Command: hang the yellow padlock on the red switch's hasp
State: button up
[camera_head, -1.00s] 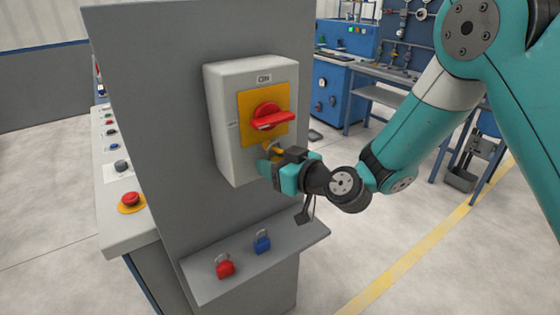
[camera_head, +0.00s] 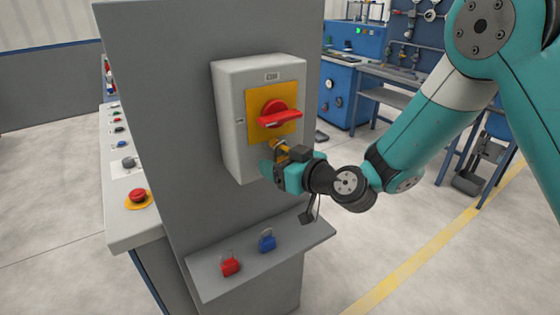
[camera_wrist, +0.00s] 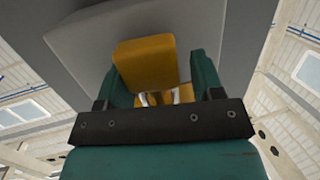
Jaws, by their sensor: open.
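The red switch (camera_head: 279,114) sits on a yellow plate on a pale grey box, its handle lying about level. Just below the plate, a small yellow part that looks like the padlock (camera_head: 281,149) shows above my gripper (camera_head: 275,168). In the wrist view the yellow padlock (camera_wrist: 145,64) sits between the two teal fingers of my gripper (camera_wrist: 162,72), which are open around it. Bits of metal show at its near end. The hasp is too small and covered to make out, so I cannot tell whether the shackle is through it.
A red padlock (camera_head: 230,266) and a blue padlock (camera_head: 267,240) stand on the grey shelf (camera_head: 215,288) below. The grey upright panel (camera_head: 165,130) backs the switch box. A console with a red button (camera_head: 137,195) is at left.

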jog(key=shift+w+d+r, duration=0.1)
jog(key=shift+w+d, duration=0.25)
jog(key=shift+w, duration=0.05)
jog(key=shift+c, duration=0.3)
jog(key=shift+o, duration=0.3)
jog(key=shift+s+d, duration=0.1)
jog(key=s+a+b+v, duration=0.1)
jog(key=b+v, duration=1.5)
jog(key=v, duration=0.1)
jog(key=s+d+f+m+g+h+p, duration=0.1)
jog(key=s+d+g+h+p, duration=0.1)
jog(key=s, duration=0.6)
jog(key=s+d+f+m+g+h+p, duration=0.1)
jog(key=s+d+g+h+p, duration=0.1)
jog(key=s+g+h+p, duration=0.3)
jog(key=s+g+p, duration=0.1)
jog(key=s+g, duration=0.2)
jog(key=g, duration=0.1)
jog(key=shift+s+d+p, duration=0.15)
jog(key=shift+s+p, duration=0.25)
jog(key=shift+f, duration=0.15)
